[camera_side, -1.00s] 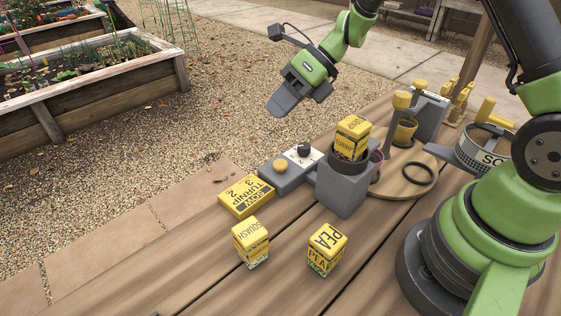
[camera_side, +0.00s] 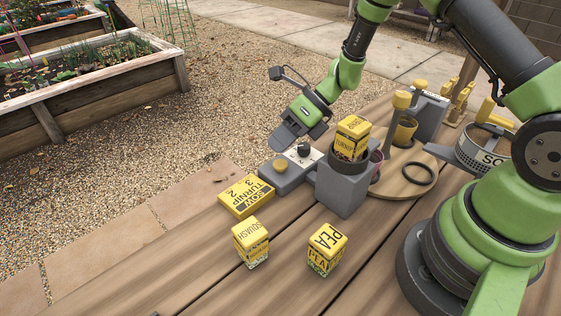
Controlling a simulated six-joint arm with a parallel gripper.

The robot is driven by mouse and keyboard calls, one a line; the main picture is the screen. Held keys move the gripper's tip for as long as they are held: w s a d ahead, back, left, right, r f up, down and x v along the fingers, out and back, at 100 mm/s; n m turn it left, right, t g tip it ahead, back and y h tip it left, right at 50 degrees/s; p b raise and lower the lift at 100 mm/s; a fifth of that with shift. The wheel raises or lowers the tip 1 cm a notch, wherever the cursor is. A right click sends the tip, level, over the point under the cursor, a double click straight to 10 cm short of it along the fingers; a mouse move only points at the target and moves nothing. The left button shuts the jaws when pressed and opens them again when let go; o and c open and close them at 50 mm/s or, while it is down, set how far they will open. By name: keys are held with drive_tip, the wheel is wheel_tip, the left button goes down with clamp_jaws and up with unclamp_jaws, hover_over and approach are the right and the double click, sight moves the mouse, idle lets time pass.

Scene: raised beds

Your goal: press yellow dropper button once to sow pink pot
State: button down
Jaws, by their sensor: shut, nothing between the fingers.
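The grey dropper's control box (camera_side: 296,172) lies on the wooden table, with a round yellow button (camera_side: 280,165) on its left part and a dark knob (camera_side: 304,149) on its pale panel. My gripper (camera_side: 281,143) is shut and empty, pointing down just above and behind the yellow button, apart from it as far as I can tell.
A yellow block reading "SOW TURNIP" with numerals (camera_side: 246,196) lies left of the box. Squash (camera_side: 251,244) and pea (camera_side: 327,250) packets stand in front. A round wooden board (camera_side: 400,184) carries a yellow pot (camera_side: 405,131) and a dark ring (camera_side: 419,173). A sieve (camera_side: 482,150) stands right.

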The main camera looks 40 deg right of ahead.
sight(281, 161)
drive_tip(key=shift+f, duration=0.55)
drive_tip(key=shift+f, duration=0.1)
idle(1.6)
drive_tip(key=shift+f, duration=0.3)
drive_tip(key=shift+f, duration=0.55)
idle(0.7)
drive_tip(key=shift+r, duration=1)
drive_tip(key=shift+r, duration=2.5)
